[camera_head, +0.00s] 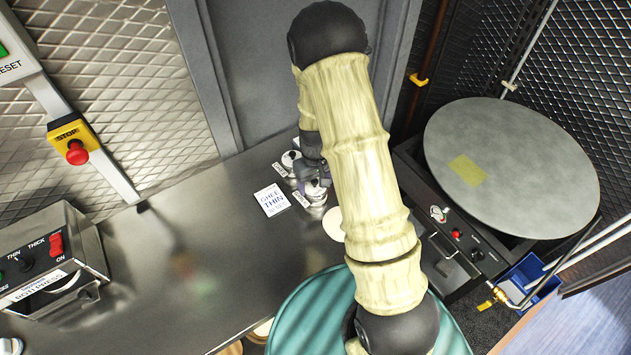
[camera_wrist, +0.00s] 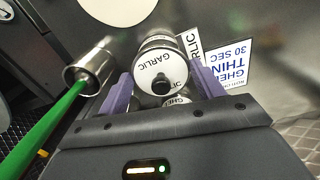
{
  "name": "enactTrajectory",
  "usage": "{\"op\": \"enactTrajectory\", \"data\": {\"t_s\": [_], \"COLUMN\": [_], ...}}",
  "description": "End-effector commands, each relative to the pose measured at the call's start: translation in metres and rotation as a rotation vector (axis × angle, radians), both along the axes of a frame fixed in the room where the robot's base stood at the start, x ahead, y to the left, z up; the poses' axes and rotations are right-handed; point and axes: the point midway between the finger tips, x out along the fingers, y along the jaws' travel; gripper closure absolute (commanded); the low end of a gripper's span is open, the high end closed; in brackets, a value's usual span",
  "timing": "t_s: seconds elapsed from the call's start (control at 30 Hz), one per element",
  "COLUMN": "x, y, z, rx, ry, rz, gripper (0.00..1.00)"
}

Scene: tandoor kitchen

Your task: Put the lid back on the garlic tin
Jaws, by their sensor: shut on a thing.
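The garlic lid (camera_wrist: 155,72) is a white disc with a black knob and the word GARLIC, in the wrist view. My gripper (camera_wrist: 163,82) is shut on the lid, with one purple finger on each side. In the head view my gripper (camera_head: 314,176) is over the garlic tin (camera_head: 317,197) on the steel counter, and my arm hides part of that area.
A ghee tin (camera_wrist: 177,102) stands close by, partly hidden by my gripper. A GHEE THIN card (camera_head: 272,200) lies beside them. A steel cylinder with a green handle (camera_wrist: 52,125) is at the left in the wrist view. A pale disc (camera_head: 334,223) is nearby.

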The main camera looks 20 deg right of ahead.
Motion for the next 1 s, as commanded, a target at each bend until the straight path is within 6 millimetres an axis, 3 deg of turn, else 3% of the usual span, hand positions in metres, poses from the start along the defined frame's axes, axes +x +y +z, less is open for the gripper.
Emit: {"op": "enactTrajectory", "data": {"t_s": [0.67, 0.7, 0.8, 0.83, 1.0], "x": [0.0, 0.0, 0.0, 0.0, 0.0], "y": [-0.0002, -0.0001, -0.0001, -0.0001, -0.0001], "z": [-0.0004, -0.0004, -0.0004, -0.0004, -0.0004], "rx": [0.0, 0.0, 0.0, 0.0, 0.0], "ry": [0.0, 0.0, 0.0, 0.0, 0.0], "rz": [0.001, 0.001, 0.001, 0.001, 0.001], "gripper": [0.55, 0.31, 0.12, 0.08, 0.08]}}
